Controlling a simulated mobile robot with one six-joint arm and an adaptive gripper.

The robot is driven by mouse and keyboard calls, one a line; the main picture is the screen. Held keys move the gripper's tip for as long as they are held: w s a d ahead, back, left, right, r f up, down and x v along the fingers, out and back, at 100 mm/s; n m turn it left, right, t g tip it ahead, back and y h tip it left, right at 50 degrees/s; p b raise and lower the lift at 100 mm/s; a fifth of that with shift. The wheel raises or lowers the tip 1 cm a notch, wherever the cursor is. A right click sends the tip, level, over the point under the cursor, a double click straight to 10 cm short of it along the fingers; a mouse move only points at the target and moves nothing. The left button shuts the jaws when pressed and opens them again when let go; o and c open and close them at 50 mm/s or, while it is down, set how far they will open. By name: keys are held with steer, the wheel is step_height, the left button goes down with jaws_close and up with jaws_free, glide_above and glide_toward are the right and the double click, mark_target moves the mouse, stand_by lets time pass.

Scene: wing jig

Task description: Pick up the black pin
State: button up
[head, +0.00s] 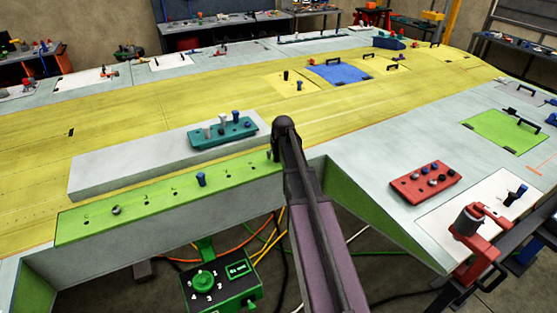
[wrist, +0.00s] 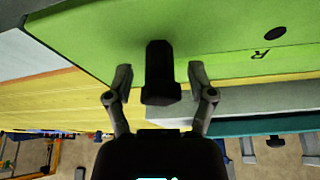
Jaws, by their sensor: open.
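In the wrist view the black pin (wrist: 160,72) stands out from the green strip (wrist: 95,35). My gripper (wrist: 160,82) is open, with one finger on each side of the pin and a gap showing on both sides. I cannot tell how deep the pin sits in the strip. In the head view my arm reaches to the right end of the green strip (head: 145,200), and my gripper (head: 275,155) is small and dark there. The black pin cannot be made out clearly in that view.
A grey pin (head: 116,210) and a blue pin (head: 200,180) stand in the green strip. Behind it, a teal block (head: 240,133) with several pins sits on a grey raised slab (head: 110,180). A red block (head: 410,192) with pins lies to the right.

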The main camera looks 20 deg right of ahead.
steer(key=shift+f, duration=0.2)
stand_by(0.5)
jaws_close()
steer(key=shift+w+r, duration=0.1)
steer(key=shift+r, duration=0.1)
step_height(320, 180, up, 3)
steer(key=p, duration=0.3)
steer(key=s+r+p, duration=0.1)
steer(key=s+p, duration=0.1)
steer(key=s, duration=1.4)
steer(key=shift+a+r, duration=0.3)
steer(key=shift+a, duration=0.05)
